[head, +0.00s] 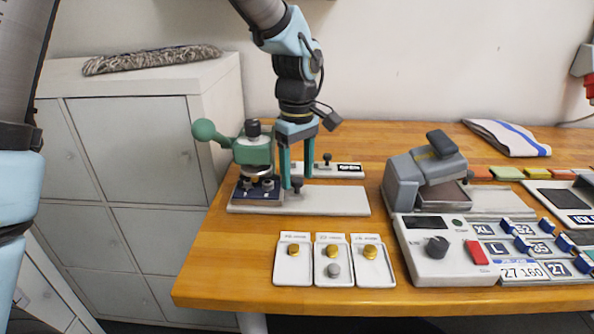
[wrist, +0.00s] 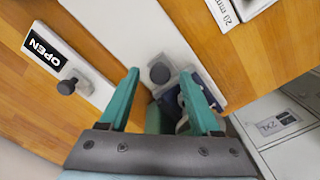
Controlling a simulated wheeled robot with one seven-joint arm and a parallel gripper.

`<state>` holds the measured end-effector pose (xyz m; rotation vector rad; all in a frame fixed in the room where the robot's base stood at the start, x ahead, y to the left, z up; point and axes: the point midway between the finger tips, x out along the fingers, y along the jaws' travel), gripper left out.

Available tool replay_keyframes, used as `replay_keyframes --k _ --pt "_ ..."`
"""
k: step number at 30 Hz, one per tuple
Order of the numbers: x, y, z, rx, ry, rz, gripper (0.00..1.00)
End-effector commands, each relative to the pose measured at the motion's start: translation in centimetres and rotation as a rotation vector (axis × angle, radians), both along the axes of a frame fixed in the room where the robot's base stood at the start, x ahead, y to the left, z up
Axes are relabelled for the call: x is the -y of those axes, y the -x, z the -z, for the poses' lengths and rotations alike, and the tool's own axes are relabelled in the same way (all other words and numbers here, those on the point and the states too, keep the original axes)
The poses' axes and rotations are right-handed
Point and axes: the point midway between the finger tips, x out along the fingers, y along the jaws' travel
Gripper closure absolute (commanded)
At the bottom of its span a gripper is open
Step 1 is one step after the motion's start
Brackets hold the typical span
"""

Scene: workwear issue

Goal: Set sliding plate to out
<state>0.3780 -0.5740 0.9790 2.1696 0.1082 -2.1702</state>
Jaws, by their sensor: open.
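The dark blue sliding plate (head: 257,192) is under a green press (head: 253,152) at the left end of a white base (head: 335,201). It carries small fittings on top, and part of it shows in the wrist view (wrist: 172,100). A dark grey knob (head: 297,186) stands upright at the plate's right side. My gripper (head: 297,174) is open and points down over the knob. In the wrist view the knob (wrist: 160,72) appears between the two teal fingertips (wrist: 159,75). No contact is visible. Its foot is partly hidden.
Behind stands a slider labelled OPEN (head: 349,167) with its own black knob (head: 327,159). Three white trays with brass buttons (head: 335,270) lie in front. A grey press (head: 425,180) and control panel (head: 445,262) stand right. Table is bare between base and trays.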

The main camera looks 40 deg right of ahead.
Motion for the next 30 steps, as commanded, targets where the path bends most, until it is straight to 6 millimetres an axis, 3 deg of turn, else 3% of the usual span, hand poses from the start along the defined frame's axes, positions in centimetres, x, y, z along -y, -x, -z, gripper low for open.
replay_keyframes --k 11,27,30 --pt "-0.04 0.0 0.63 0.0 0.0 0.001 0.36" --pt "-0.05 0.01 0.6 0.0 -0.001 0.001 0.97" --pt "-0.05 0.01 0.6 0.0 -0.001 0.001 1.0"
